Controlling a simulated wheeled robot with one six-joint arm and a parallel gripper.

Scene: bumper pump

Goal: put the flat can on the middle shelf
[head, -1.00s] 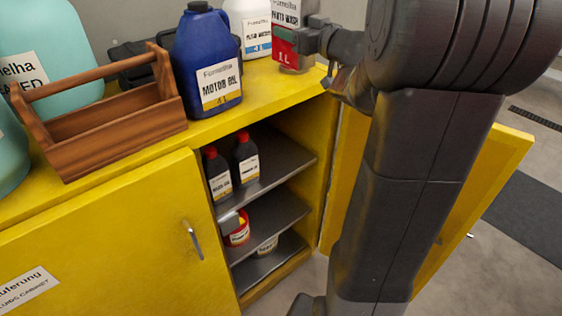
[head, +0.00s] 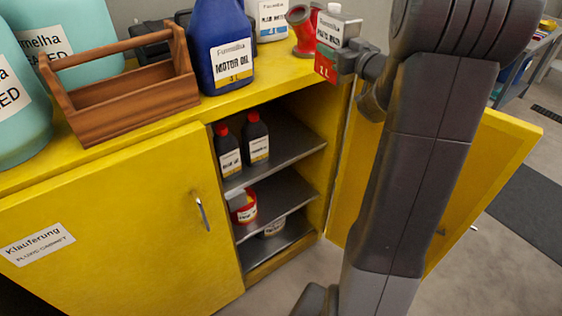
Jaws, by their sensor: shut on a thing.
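The flat can (head: 329,30), grey with a white label and a red lower part marked 1L, is held upright near the right end of the cabinet top. My gripper (head: 343,62) is shut on it from the right side. Whether the can's base touches anything is hard to tell. The middle shelf (head: 288,203) is inside the open yellow cabinet, below and left of the can. A red and white tin (head: 243,208) stands on its left part, and its right part is bare.
Two dark bottles (head: 257,140) with red caps stand on the upper shelf. A round tin (head: 273,228) is on the bottom shelf. The open right door (head: 482,190) stands out behind my arm. A blue motor oil jug (head: 222,45), wooden tray (head: 130,108) and red spool-shaped thing (head: 301,32) crowd the top.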

